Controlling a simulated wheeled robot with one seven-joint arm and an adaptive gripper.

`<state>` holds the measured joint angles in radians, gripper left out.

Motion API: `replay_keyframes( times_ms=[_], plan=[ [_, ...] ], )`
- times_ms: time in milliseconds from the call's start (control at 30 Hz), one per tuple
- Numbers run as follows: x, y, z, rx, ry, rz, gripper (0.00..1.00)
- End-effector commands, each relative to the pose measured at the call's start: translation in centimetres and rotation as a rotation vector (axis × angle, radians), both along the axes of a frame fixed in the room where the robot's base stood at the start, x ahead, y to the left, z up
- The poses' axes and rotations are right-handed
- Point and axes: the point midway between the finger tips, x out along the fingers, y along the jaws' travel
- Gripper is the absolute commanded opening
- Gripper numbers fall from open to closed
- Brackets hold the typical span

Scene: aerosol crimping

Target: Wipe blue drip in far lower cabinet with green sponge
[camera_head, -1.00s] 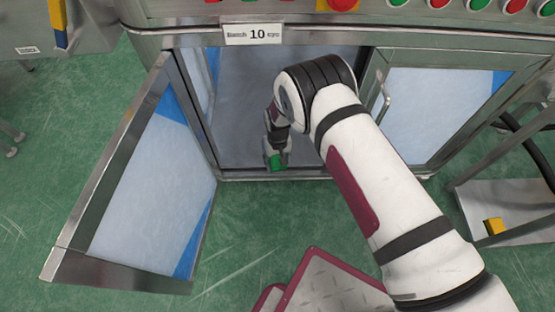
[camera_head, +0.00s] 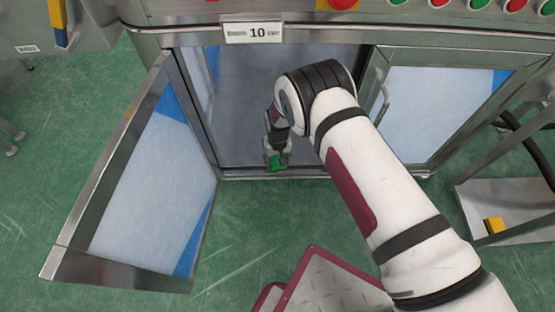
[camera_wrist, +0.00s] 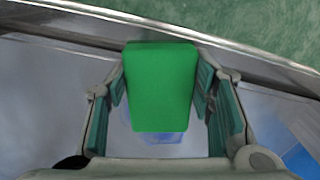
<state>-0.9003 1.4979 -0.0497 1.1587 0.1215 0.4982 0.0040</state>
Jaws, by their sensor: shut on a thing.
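My gripper (camera_head: 275,154) is shut on the green sponge (camera_head: 279,163), low at the front edge of the open lower cabinet (camera_head: 245,100). In the wrist view the sponge (camera_wrist: 161,85) sits between both fingers of my gripper (camera_wrist: 162,88). A faint blue patch (camera_wrist: 166,137), seemingly the blue drip, shows just below the sponge's lower edge on the grey cabinet floor (camera_wrist: 50,90). The sponge hides the rest of that spot, and I cannot tell whether it touches the floor.
The left cabinet door (camera_head: 150,190) stands wide open over the green floor (camera_head: 250,215). The right cabinet door (camera_head: 430,105) is shut. A metal front rim (camera_wrist: 250,52) runs past the sponge in the wrist view. A yellow block (camera_head: 494,226) lies at the right.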

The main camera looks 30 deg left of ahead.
Motion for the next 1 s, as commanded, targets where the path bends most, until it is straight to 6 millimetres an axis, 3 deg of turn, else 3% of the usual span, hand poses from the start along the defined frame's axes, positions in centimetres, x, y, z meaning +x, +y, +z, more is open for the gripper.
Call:
replay_keyframes(
  times_ms=[633, 1000],
  plan=[
    [0.2, 0.1, -0.9, 0.001, -0.001, 0.0, 0.14],
    [2.7, 1.6, -0.8, 0.001, -0.001, 0.0, 0.14]
  ],
)
